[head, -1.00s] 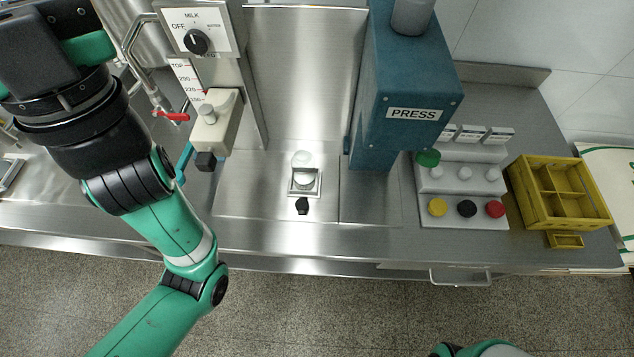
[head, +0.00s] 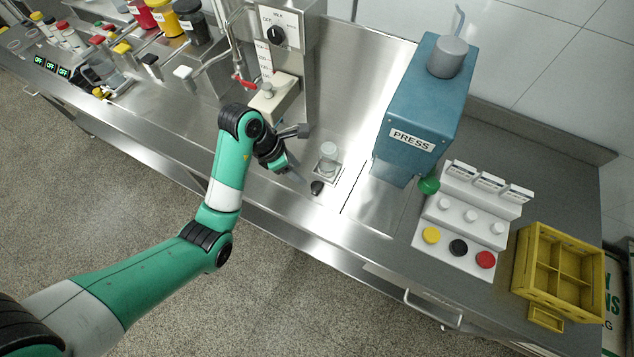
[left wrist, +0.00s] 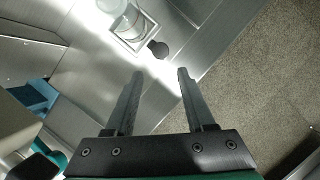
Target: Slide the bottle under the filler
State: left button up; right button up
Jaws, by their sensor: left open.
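A small clear bottle (head: 328,152) stands in a square frame (head: 316,174) on the steel counter. It also shows in the left wrist view (left wrist: 124,20), beyond my fingertips. A small black knob (head: 317,188) sits just in front of the frame. My right gripper is out of view.
The blue press (head: 420,110) stands right of the bottle. A white cap stand (head: 445,245) and yellow crate (head: 520,270) are farther right. A red-handled tap (head: 245,82) is left of the filler. Steel counter in front of the press is clear.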

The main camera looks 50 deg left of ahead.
pick_arm(q)
jog(key=b, duration=0.7)
send_over(316, 185)
jog(key=s+a, duration=0.1)
jog(key=s, duration=0.2)
jog(key=f, duration=0.6)
jog(key=shift+w+a+f, duration=0.1)
jog(key=shift+w+f, duration=0.1)
jog(key=shift+w, duration=0.05)
jog(key=x, duration=0.4)
jog(key=shift+w+f, duration=0.15)
jog(key=shift+w, duration=0.1)
grip_shut()
